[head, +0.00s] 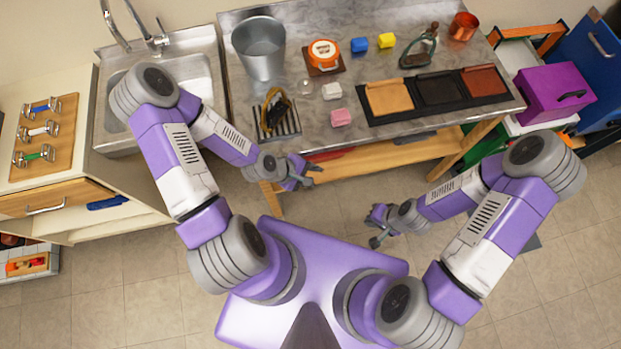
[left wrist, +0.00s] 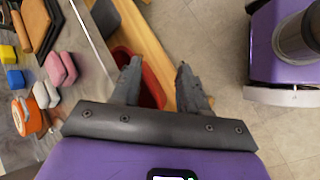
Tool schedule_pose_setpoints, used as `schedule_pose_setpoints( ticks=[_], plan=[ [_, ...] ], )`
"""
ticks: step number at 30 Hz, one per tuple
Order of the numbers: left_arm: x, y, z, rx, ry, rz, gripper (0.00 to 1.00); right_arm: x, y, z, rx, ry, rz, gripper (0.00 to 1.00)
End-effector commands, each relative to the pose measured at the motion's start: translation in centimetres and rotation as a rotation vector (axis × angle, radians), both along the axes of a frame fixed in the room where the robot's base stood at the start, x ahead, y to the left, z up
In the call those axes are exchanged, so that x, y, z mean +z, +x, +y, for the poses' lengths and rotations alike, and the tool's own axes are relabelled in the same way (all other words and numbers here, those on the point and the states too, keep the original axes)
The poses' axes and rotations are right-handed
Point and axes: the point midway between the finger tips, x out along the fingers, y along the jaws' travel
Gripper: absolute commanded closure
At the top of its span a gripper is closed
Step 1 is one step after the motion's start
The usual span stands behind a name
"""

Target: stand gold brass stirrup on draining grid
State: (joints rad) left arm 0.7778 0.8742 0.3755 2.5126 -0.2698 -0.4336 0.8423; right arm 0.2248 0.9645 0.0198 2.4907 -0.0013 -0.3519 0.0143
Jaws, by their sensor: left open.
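The gold brass stirrup (head: 274,105), a yellow-gold loop with dark parts, is at the draining grid (head: 291,122) on the left front of the grey worktop. It rises above the dark and light bars; its exact tilt is hard to tell. My left gripper (head: 308,174) is open and empty, in front of the worktop's front edge, below and right of the grid. In the left wrist view its two fingers (left wrist: 162,85) are apart with nothing between them. My right gripper (head: 372,227) hangs over the floor, fingers apart and empty. The stirrup is not seen in the left wrist view.
A metal bucket (head: 260,50) stands behind the grid. Pink (head: 341,117) and white (head: 331,91) blocks lie to its right, with an orange round tin (head: 323,54) behind. A dark mat (head: 431,107) with coloured pads fills the right front. A red tray (left wrist: 150,88) sits on the lower shelf.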

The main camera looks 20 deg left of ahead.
Motion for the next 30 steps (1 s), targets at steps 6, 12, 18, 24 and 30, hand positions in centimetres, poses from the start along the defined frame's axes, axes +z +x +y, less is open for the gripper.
schedule_pose_setpoints(
  ticks=[6,12,18,24,30],
  plan=[
    [-3.4,-4.3,-2.5,-0.546,0.252,-0.058,0.56,0.0,0.0,0.0,0.000,0.000,0.000,1.00],
    [-4.8,-6.1,-2.3,-0.847,0.378,-0.099,0.56,0.0,0.0,0.0,0.000,0.000,0.000,1.00],
    [-5.1,-6.5,-2.1,-0.915,0.404,-0.109,0.56,0.0,0.0,0.0,0.000,0.000,0.000,1.00],
    [-5.1,-6.5,-2.1,-0.913,0.402,-0.110,0.56,0.0,0.0,0.0,0.000,0.000,0.000,1.00],
    [-6.9,-6.5,-2.1,-0.912,0.402,-0.111,0.56,-1.9,0.0,0.0,0.000,0.000,0.000,1.00]
  ],
)
